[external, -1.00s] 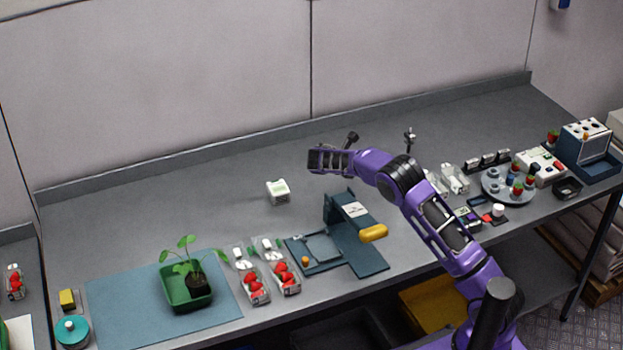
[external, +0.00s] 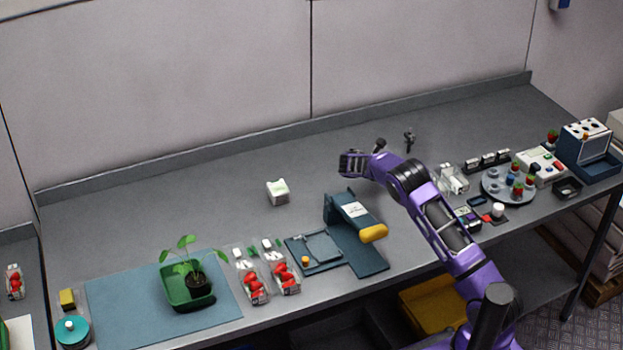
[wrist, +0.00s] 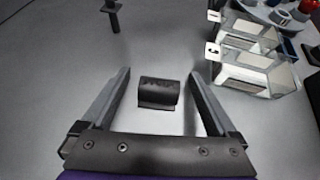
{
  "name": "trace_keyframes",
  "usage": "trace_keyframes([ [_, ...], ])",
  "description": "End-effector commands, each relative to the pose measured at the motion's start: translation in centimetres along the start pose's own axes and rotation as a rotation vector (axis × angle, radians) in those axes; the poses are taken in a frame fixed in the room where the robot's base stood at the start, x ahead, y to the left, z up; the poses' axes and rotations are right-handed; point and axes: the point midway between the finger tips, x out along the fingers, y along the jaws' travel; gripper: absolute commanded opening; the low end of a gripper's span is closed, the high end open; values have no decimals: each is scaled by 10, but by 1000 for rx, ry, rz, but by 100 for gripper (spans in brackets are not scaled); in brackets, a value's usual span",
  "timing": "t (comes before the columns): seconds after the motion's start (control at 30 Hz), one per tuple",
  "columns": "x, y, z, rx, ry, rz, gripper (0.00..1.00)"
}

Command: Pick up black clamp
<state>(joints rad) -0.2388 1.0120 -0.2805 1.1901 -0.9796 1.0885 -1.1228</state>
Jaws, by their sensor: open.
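A small black piece with a rounded top and faint lettering, which looks like the black clamp (wrist: 158,93), lies on the grey bench in the wrist view. My gripper (wrist: 159,73) is open, with one finger on each side of the piece and a clear gap on both sides. Nothing is held. In the external view I cannot make out this piece; my arm may hide it. Another dark, upright, stand-like thing (external: 409,139) stands farther back on the bench; it also shows at the top left of the wrist view (wrist: 112,14).
Clear containers (wrist: 250,70) stand right of my gripper. A round grey tray (external: 487,186) with berries is farther right. A dark blue stand (external: 360,245) with a yellow piece (external: 373,233) sits left of my arm. A white box (external: 278,192) stands on open bench at the middle left.

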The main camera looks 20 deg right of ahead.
Motion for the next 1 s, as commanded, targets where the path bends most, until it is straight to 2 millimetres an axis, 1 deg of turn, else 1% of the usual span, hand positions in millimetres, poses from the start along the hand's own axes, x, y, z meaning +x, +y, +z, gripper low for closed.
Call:
trace_keyframes([
  [0.17,0,0,0,0,0,1,94],
  [0.27,0,0,0,0,0,1,78],
  [0.3,0,0,0,0,0,1,70],
  [0.67,-1,0,0,0,0,1,6],
  [0.87,-1,0,0,0,0,1,5],
  [1.0,-6,1,10,2,0,2,5],
])
